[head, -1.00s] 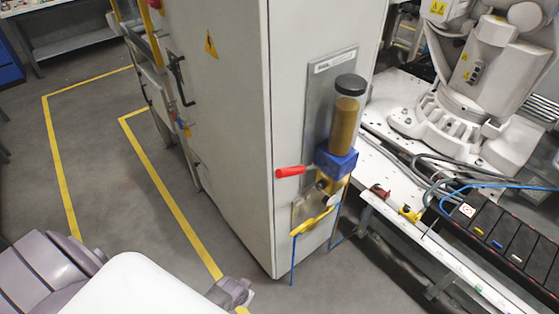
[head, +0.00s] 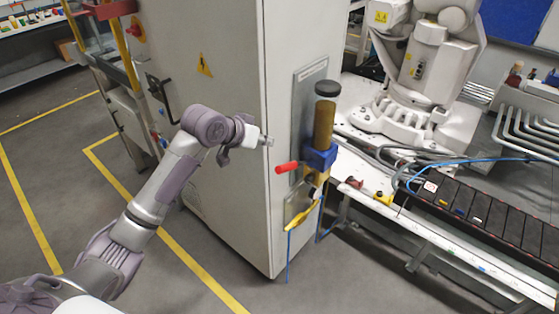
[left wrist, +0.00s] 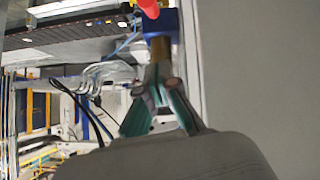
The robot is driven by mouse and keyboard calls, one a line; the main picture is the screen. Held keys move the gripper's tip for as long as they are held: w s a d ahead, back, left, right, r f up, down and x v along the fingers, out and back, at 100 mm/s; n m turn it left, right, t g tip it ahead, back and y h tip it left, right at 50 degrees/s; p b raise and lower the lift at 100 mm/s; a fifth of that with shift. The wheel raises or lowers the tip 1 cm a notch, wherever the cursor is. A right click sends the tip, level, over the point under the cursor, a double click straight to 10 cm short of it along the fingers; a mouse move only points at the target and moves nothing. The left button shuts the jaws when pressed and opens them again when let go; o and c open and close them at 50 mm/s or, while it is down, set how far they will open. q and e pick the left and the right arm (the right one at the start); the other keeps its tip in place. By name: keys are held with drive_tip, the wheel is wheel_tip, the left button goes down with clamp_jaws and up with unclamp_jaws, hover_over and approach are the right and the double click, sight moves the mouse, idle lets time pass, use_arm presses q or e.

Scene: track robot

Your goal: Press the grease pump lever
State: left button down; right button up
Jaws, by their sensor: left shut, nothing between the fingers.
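The grease pump (head: 322,130) is mounted on a plate on the side of the tall grey cabinet. It has a clear cylinder of amber grease with a black cap, above a blue block (head: 320,158). Its red lever (head: 287,168) sticks out to the left. My left gripper (head: 268,142) is raised in front of the cabinet, above and left of the lever and apart from it. In the left wrist view the closed, empty fingertips (left wrist: 158,73) show below the red lever (left wrist: 149,8) and the blue block (left wrist: 160,22). My right gripper is not in view.
The cabinet (head: 225,110) stands close behind my left arm. Yellow tubing (head: 302,216) and blue hoses hang below the pump. A white robot arm (head: 425,80) and a black conveyor (head: 480,205) stand to the right. The floor in front of the cabinet is open.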

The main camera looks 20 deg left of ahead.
use_arm(q)
drive_tip(key=shift+w, duration=0.15)
drive_tip(key=p, duration=0.3)
hover_over(296, 164)
drive_tip(key=s+a, duration=0.2)
drive_tip(key=a, duration=0.1)
wheel_tip(296, 164, down, 7)
drive_tip(key=shift+w+d+r, duration=0.1)
drive_tip(key=shift+d+r, duration=0.05)
drive_tip(key=s+f+p, duration=0.1)
drive_tip(key=s+f, duration=0.1)
drive_tip(key=f, duration=0.1)
drive_tip(key=shift+p, duration=0.4)
drive_tip(key=shift+f, duration=0.1)
drive_tip(key=shift+f, duration=0.1)
